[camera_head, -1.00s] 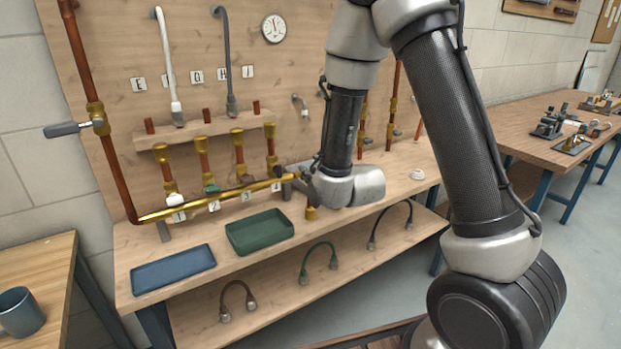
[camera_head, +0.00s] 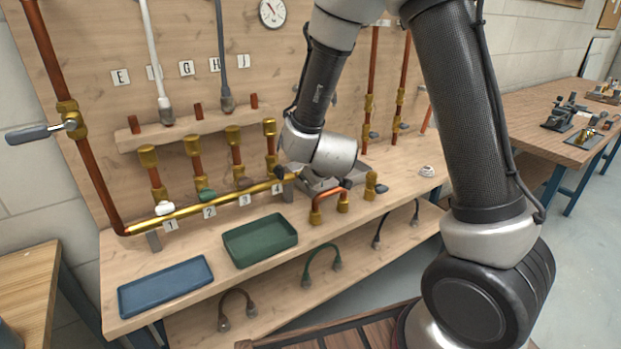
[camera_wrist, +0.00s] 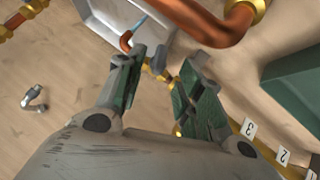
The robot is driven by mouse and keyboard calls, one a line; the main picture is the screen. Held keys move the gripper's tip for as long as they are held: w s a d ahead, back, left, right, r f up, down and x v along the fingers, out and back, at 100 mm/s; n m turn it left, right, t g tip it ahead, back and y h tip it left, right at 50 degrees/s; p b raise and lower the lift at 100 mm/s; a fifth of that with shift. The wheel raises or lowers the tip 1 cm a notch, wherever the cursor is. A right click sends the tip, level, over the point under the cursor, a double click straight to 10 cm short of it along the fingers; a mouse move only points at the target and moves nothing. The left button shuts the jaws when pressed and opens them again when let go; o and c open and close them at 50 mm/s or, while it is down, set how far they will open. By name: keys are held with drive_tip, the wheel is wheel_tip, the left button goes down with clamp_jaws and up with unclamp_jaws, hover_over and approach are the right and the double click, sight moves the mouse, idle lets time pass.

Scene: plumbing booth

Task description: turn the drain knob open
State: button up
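I cannot tell for certain which part is the drain knob. In the wrist view a small brass-and-grey fitting (camera_wrist: 160,72) shows between my fingertips, beside a short bent copper spout (camera_wrist: 127,40) over a pale grey basin (camera_wrist: 100,14). My gripper (camera_wrist: 163,66) is open, its two green-padded fingers apart around the fitting; I see no clear contact. In the head view the brass manifold pipe (camera_head: 190,211) runs up to my wrist, which hides the fingertips and most of the fitting.
A copper bend with brass ends (camera_head: 331,196) stands close by on the right. Small valve handles, white (camera_head: 164,208) and green (camera_head: 206,195), sit along the manifold. A green tray (camera_head: 260,240) and blue tray (camera_head: 165,285) lie in front. A loose metal shackle (camera_wrist: 35,98) lies on the bench.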

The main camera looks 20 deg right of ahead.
drive_tip(key=x, duration=0.5)
drive_tip(key=shift+r, duration=0.1)
clamp_jaws()
drive_tip(key=h, duration=0.1)
drive_tip(key=n+t+h, duration=0.1)
drive_tip(key=n+h, duration=0.1)
drive_tip(key=shift+s+a+f+t, duration=0.15)
drive_tip(key=shift+a+f+t, duration=0.1)
drive_tip(key=shift+a+t, duration=0.05)
drive_tip(key=n+t+h, duration=0.1)
drive_tip(key=n+h, duration=0.1)
drive_tip(key=shift+f+t+h, duration=0.15)
drive_tip(key=shift+t+h, duration=0.15)
drive_tip(key=shift+t, duration=0.1)
idle(0.5)
